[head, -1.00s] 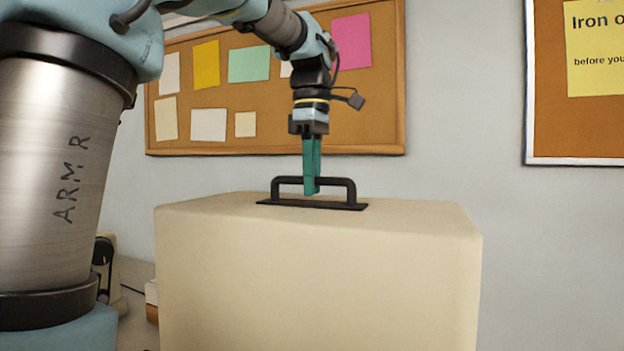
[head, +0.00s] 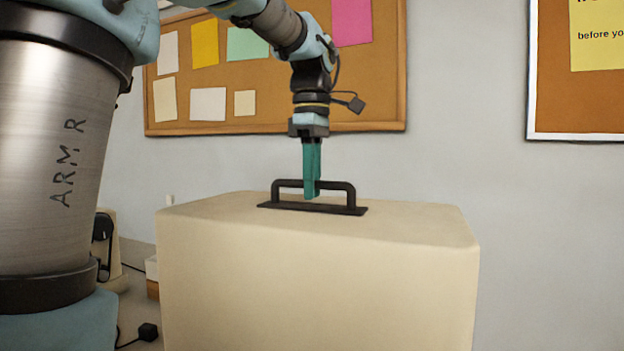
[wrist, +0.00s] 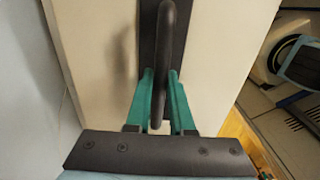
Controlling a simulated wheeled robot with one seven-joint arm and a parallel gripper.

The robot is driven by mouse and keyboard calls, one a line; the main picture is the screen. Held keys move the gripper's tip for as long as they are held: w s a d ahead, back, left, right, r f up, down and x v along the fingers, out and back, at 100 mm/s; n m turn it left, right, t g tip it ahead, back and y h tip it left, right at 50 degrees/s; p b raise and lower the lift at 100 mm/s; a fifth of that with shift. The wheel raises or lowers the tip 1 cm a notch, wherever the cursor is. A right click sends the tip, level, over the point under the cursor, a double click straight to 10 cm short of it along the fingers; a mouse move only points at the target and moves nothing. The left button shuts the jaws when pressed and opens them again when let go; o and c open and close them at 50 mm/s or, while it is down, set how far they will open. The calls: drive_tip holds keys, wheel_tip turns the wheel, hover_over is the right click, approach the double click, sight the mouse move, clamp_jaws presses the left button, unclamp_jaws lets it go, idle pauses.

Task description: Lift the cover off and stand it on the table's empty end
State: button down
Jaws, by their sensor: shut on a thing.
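The cover (head: 310,275) is a large cream box shape with rounded edges, upright in the middle of the head view. A black bar handle (head: 345,190) on a flat plate is fixed to its top. My gripper (head: 312,190) points straight down, its green fingers closed around the handle bar. The wrist view shows the handle (wrist: 166,50) running between the two fingers (wrist: 160,112), with the cover's pale top (wrist: 105,50) below. The cover hides whatever is under or behind it, and its lower edge is out of the head view.
A cream machine (head: 108,235) with a dark part stands at the left behind my arm. A dark plug and cord (head: 148,332) lie on the table beside the cover. Pinboards (head: 375,85) hang on the wall behind. The table's empty end is not identifiable.

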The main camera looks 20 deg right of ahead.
drive_tip(key=shift+f, duration=0.45)
idle(0.6)
drive_tip(key=c, duration=0.7)
unclamp_jaws()
drive_tip(key=shift+b, duration=0.3)
